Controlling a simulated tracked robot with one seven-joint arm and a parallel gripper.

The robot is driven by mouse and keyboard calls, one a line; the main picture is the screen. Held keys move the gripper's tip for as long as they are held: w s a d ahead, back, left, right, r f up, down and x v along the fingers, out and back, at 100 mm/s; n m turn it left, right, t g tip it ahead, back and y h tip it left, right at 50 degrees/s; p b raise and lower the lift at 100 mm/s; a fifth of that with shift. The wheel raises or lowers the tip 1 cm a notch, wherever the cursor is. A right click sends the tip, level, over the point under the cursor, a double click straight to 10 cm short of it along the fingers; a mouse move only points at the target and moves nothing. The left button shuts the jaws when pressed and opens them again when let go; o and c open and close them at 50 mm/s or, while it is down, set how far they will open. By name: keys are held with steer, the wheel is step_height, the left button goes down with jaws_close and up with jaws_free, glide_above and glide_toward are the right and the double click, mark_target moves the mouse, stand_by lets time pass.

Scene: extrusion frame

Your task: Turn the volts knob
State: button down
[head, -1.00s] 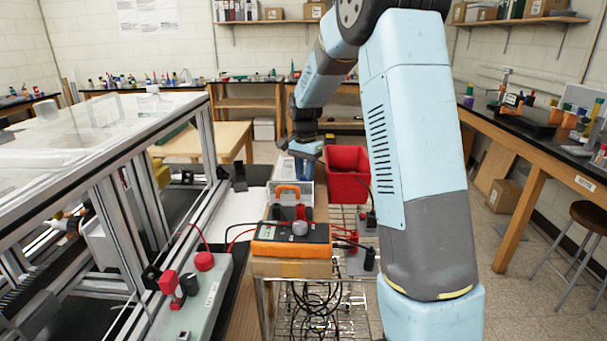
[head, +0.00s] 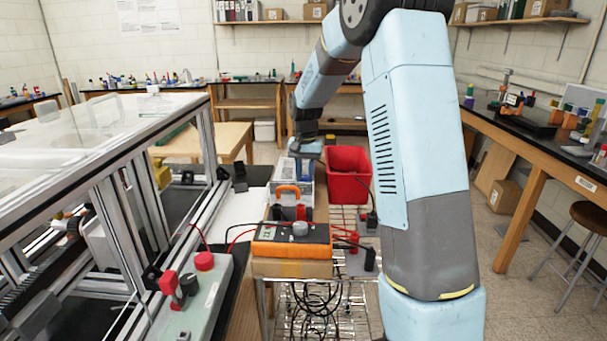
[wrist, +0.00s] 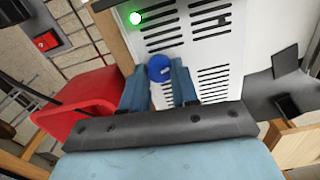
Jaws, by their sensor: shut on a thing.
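A blue round knob (wrist: 159,68) sits on the vented white face of a box-shaped unit (wrist: 203,60) in the wrist view. My gripper (wrist: 160,84) has its two blue fingers on either side of the knob and is shut on it. No label for the knob is legible. In the head view my gripper (head: 305,176) reaches down to the pale box-shaped unit (head: 307,193) beyond the orange meter. A green lit lamp (wrist: 135,18) shows on the unit.
A red bin (head: 347,174) stands close to the right of my gripper. An orange meter (head: 264,233) and a grey box (head: 205,290) with red and black plugs are nearer. An aluminium frame (head: 150,190) is at left.

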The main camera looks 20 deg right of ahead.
mark_target(305, 176)
steer(key=shift+w+a+r, duration=0.1)
steer(key=shift+w, duration=0.05)
steer(key=c, duration=0.8)
jaws_free()
steer(key=shift+c, duration=0.2)
step_height(305, 176, up, 14)
steer(key=shift+f, duration=0.25)
